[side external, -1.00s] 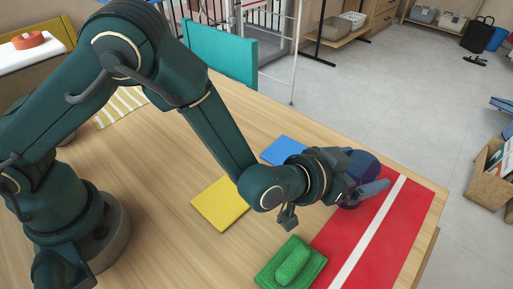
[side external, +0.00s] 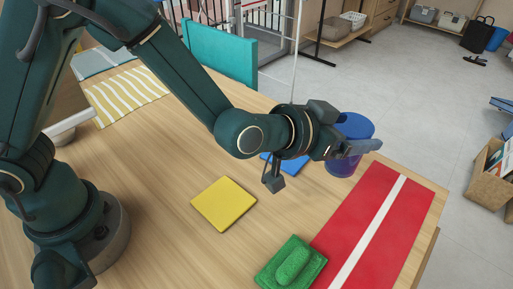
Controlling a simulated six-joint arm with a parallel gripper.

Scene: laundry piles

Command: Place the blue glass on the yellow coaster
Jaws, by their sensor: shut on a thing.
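The blue glass (side external: 355,128) is upright between the fingers of my gripper (side external: 357,149), which is shut on it. The glass appears raised above the table, near the far end of the red cloth; part of it is hidden by a finger. The yellow coaster (side external: 224,204) lies flat and bare on the table, to the left of and nearer than my gripper.
A blue square (side external: 291,167) lies partly hidden under my wrist. A green square (side external: 305,254) with a green sponge-like piece (side external: 293,266) on it is at the front. A red cloth with a white stripe (side external: 345,258) covers the right. Table (side external: 130,185) around the yellow coaster is clear.

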